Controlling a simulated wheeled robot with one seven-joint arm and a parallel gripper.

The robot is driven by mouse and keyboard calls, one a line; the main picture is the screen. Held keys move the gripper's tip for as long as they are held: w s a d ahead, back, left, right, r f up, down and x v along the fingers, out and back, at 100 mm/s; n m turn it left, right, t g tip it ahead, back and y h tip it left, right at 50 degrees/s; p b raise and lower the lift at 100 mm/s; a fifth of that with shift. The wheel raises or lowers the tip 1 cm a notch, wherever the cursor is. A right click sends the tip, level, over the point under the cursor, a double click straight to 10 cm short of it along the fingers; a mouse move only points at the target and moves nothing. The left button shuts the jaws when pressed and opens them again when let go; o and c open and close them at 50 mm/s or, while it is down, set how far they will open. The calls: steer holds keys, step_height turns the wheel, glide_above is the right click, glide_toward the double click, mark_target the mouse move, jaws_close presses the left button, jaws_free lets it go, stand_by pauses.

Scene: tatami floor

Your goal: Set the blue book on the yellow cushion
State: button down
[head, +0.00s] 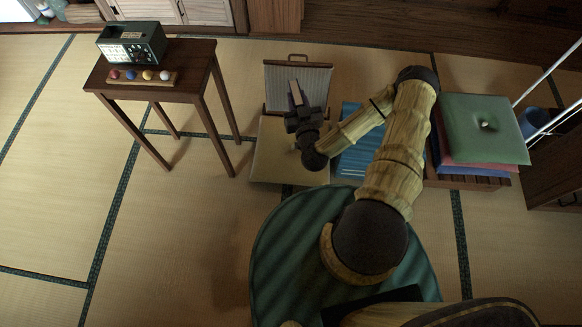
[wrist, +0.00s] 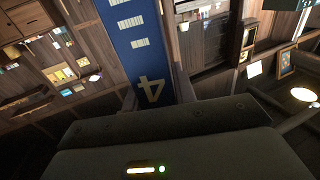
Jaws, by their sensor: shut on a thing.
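My gripper (head: 299,108) is shut on the blue book (head: 298,92), which stands edge-up and looks thin and dark from above in the head view. In the wrist view the blue book (wrist: 138,45) shows a blue face with white label-like marks and a "4" between the fingers. A flat tan-yellow square (head: 265,150) lies below and in front of my gripper; I cannot tell if it is the yellow cushion. A cushion stack at the right shows a green cushion (head: 482,125) on top, with red and blue ones under it.
A ribbed panel with a handle (head: 320,85) stands just behind my gripper. A blue striped flat thing (head: 355,150) lies right of the tan square, partly behind my arm. A wooden table (head: 190,60) at the left bears a radio (head: 132,45) and small balls. Tatami at the left is clear.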

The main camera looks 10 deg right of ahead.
steer(key=w+f+b, duration=0.3)
steer(key=f+b, duration=1.2)
steer(key=b, duration=0.1)
steer(key=w+f+y+b, duration=0.1)
steer(key=w+f+b, duration=0.2)
steer(key=f+b, duration=1.3)
steer(key=w+f+n+b, duration=0.1)
steer(key=w+f+b, duration=0.2)
steer(key=f+b, duration=1.2)
steer(key=shift+d+f+y+b, duration=0.15)
steer(key=shift+f+y+b, duration=0.2)
steer(key=shift+b, duration=0.9)
steer(key=shift+w, duration=0.1)
step_height(320, 180, down, 6)
steer(key=b, duration=0.3)
steer(key=shift+f+b, duration=0.15)
steer(key=shift+b, duration=0.15)
steer(key=shift+f+b, duration=1.25)
steer(key=shift+f, duration=0.65)
